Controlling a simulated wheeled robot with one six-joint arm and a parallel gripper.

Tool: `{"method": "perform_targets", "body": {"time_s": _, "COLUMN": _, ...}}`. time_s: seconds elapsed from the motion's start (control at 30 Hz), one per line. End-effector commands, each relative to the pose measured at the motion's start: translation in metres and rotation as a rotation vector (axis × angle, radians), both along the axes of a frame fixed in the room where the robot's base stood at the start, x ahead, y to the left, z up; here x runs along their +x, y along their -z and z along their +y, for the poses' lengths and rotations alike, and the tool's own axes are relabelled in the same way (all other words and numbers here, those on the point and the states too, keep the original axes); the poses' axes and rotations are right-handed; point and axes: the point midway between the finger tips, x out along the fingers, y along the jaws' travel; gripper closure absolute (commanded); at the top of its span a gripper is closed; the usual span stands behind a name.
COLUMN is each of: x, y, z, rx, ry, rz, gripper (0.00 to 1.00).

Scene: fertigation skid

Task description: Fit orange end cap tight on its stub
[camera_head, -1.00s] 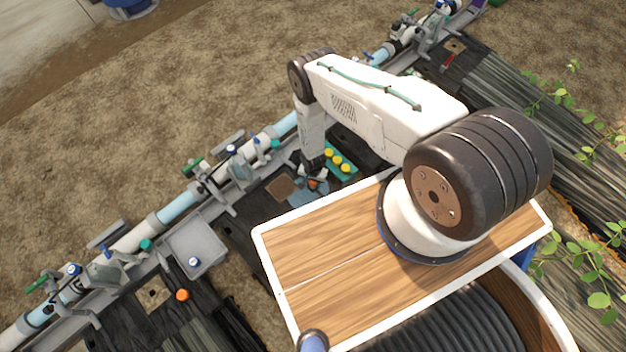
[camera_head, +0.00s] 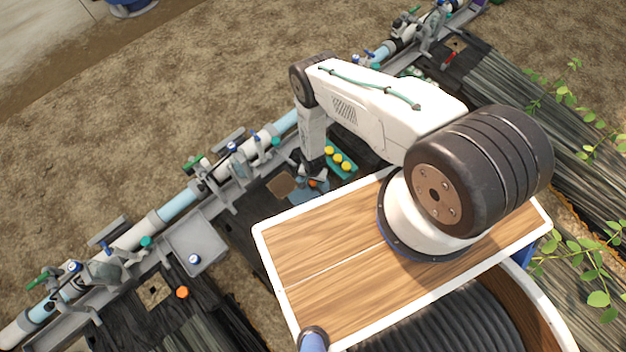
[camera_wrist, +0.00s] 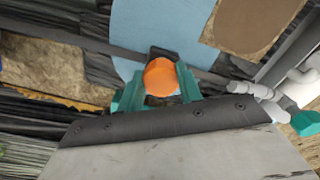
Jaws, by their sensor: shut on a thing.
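My gripper (camera_wrist: 159,80) is shut on an orange end cap (camera_wrist: 160,77), which sits between its teal fingers in the wrist view. The cap shows its round orange face to the camera, above a light blue patch. A second orange piece (camera_head: 182,292) lies on the dark surface at the lower left. I cannot tell which pipe part is the cap's stub.
A teal holder with several yellow pieces (camera_head: 340,161) is close to the right of my gripper. A brown square (camera_head: 282,186) lies left of it. The pipe line with valves (camera_head: 178,204) runs diagonally behind. A grey tray (camera_head: 207,257) stands at the left. White pipe pieces (camera_wrist: 258,90) show at the wrist view's right.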

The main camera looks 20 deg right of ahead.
Motion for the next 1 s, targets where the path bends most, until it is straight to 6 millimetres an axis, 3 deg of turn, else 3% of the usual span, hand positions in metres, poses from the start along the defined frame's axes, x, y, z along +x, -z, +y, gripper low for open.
{"method": "perform_targets", "body": {"time_s": 0.8, "x": 0.0003, "y": 0.0061, "z": 0.0, "rx": 0.0, "ry": 0.0, "rz": 0.0, "gripper": 0.86}}
{"method": "perform_targets", "body": {"time_s": 0.83, "x": 0.0003, "y": 0.0061, "z": 0.0, "rx": 0.0, "ry": 0.0, "rz": 0.0, "gripper": 0.62}}
{"method": "perform_targets", "body": {"time_s": 0.87, "x": 0.0003, "y": 0.006, "z": 0.0, "rx": 0.0, "ry": 0.0, "rz": 0.0, "gripper": 0.57}}
{"method": "perform_targets", "body": {"time_s": 1.0, "x": 0.0003, "y": 0.006, "z": 0.0, "rx": 0.0, "ry": 0.0, "rz": 0.0, "gripper": 0.57}}
